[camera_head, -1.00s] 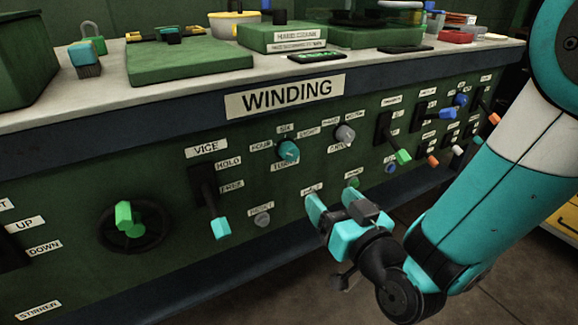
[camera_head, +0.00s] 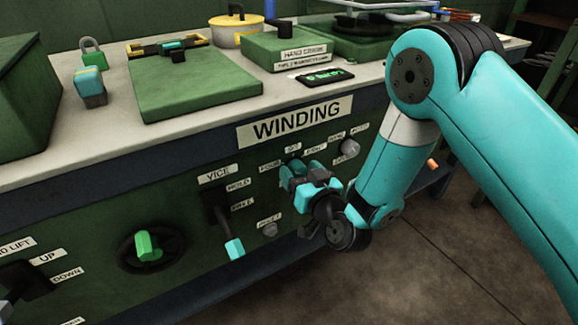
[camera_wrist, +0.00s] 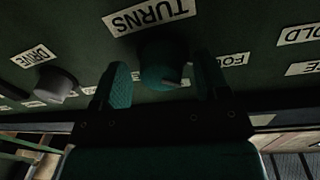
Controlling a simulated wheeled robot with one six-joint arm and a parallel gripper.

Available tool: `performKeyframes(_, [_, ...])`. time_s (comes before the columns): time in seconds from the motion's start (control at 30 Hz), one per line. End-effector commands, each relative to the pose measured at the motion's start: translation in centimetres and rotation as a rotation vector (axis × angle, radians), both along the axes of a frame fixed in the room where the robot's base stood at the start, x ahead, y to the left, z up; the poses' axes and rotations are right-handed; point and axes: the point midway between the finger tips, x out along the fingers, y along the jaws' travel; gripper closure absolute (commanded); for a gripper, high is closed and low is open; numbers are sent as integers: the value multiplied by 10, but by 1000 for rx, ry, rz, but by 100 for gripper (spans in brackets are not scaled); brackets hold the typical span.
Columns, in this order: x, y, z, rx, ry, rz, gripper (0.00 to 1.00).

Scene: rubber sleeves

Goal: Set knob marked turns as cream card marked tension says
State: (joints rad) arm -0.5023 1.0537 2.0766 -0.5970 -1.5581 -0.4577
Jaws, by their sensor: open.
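The teal knob (camera_wrist: 163,62) sits below the label TURNS (camera_wrist: 148,16) in the wrist view, which shows the panel upside down. A small grey pointer mark shows on the knob's edge, near a partly covered label that starts FOU (camera_wrist: 232,60). My gripper (camera_wrist: 163,84) is open, with one finger on each side of the knob; I cannot tell whether either touches it. In the head view my gripper (camera_head: 308,176) is at the panel under the WINDING sign and hides most of the knob. I cannot make out a cream card marked tension.
A grey DRIVE knob (camera_head: 349,148) is close by on the right. The VICE lever (camera_head: 232,243) and a green handwheel (camera_head: 148,245) are on the left. The bench top (camera_head: 120,135) holds green boxes, a padlock and a yellow pot.

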Motion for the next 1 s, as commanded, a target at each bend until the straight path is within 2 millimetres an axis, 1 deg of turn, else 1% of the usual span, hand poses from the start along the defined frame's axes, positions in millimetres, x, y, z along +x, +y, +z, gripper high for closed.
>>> performKeyframes(0.23, [-1,2,-1,-1,0,3,31])
performKeyframes(0.27, [-1,3,-1,-1,0,4,38])
performKeyframes(0.3, [-1,3,-1,-1,0,4,48])
performKeyframes(0.37, [-1,3,-1,-1,0,4,61])
performKeyframes(0.4, [-1,3,-1,-1,0,4,70])
performKeyframes(0.43, [-1,3,-1,0,0,4,77])
performKeyframes(0.47, [-1,3,-1,0,0,4,81])
performKeyframes(0.77, [-1,2,0,24,16,2,80])
performKeyframes(1.0, [0,1,0,127,86,1,80])
